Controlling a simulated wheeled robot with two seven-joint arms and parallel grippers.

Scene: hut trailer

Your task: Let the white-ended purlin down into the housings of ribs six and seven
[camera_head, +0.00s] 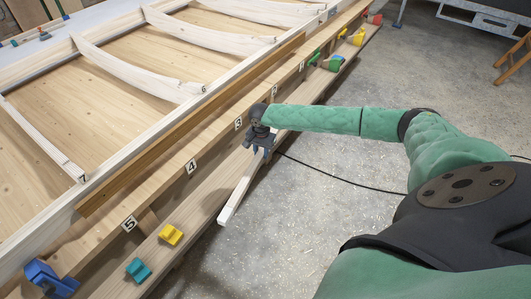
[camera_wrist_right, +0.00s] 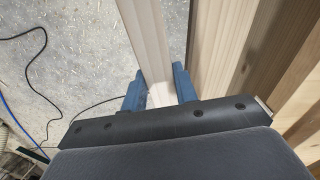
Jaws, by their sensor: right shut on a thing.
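My right gripper (camera_head: 261,143) is shut on a pale, square-section purlin (camera_head: 240,188). The purlin slants down toward the lower left of the head view, beside the trailer's long side, its near end whitish and free. In the right wrist view the purlin (camera_wrist_right: 147,40) runs between the two blue fingers of the right gripper (camera_wrist_right: 159,86). Its other end is hidden behind the gripper. Curved pale ribs (camera_head: 135,70) stand across the wooden floor, well left of the gripper. My left gripper is out of view.
The concrete floor (camera_head: 300,225) right of the trailer is mostly clear, with a thin black cable.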

